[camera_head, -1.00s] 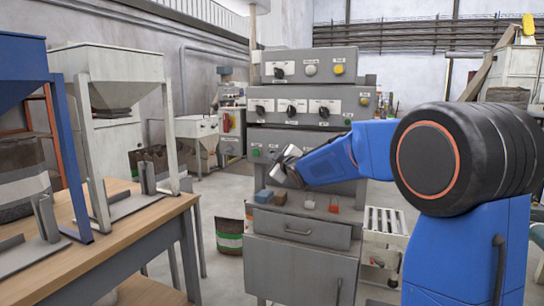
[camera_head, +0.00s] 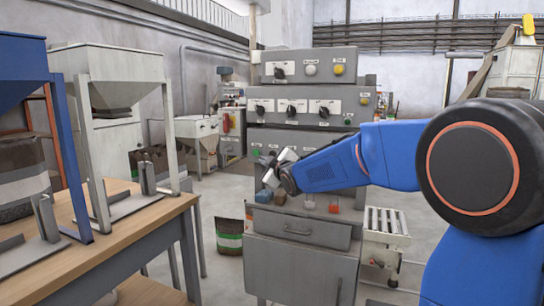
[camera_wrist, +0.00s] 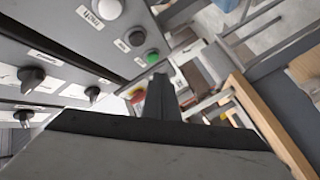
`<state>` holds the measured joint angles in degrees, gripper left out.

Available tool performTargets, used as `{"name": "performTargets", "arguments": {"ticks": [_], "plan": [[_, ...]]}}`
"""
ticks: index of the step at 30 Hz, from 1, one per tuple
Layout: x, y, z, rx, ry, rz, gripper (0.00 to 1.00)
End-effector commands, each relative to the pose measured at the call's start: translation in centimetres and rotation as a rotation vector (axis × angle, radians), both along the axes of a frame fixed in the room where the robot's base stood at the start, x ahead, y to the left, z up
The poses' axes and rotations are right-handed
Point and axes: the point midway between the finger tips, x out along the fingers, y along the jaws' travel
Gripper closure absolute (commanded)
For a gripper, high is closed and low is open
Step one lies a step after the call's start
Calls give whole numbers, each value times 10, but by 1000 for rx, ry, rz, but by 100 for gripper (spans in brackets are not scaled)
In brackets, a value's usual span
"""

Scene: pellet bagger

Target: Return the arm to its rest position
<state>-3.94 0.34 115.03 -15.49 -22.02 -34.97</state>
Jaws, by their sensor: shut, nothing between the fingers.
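My gripper (camera_head: 268,172) is at the end of my blue arm, in front of the left side of the grey control cabinet (camera_head: 302,228). Its fingers are together with nothing between them. It appears above the cabinet's small ledge, in front of the lower row of controls. In the wrist view, my shut fingers (camera_wrist: 160,96) point away from the camera, beside the tilted control panel (camera_wrist: 70,55). The arm reaches in from the right and hides part of the panel and ledge.
A blue block (camera_head: 264,195) and a red block (camera_head: 334,206) are on the ledge. A wooden table (camera_head: 120,235) with hopper stands is at left. A bag (camera_head: 229,236) stands on the floor. A roller stand (camera_head: 386,235) is right of the cabinet.

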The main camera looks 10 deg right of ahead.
Motion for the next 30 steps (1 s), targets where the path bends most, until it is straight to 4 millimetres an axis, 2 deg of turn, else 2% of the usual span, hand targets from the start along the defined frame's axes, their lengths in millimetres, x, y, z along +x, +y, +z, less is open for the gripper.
{"name": "performTargets", "arguments": {"ticks": [10,14,17,20,26,30], "plan": [[-3,-1,0,3,5,-3,100],[-22,-9,-4,29,51,-26,100],[-51,-20,-11,71,125,-64,100],[-89,-34,-24,125,217,-113,100],[-172,-55,-57,238,401,-214,100],[-234,-67,-84,317,527,-289,100]]}}
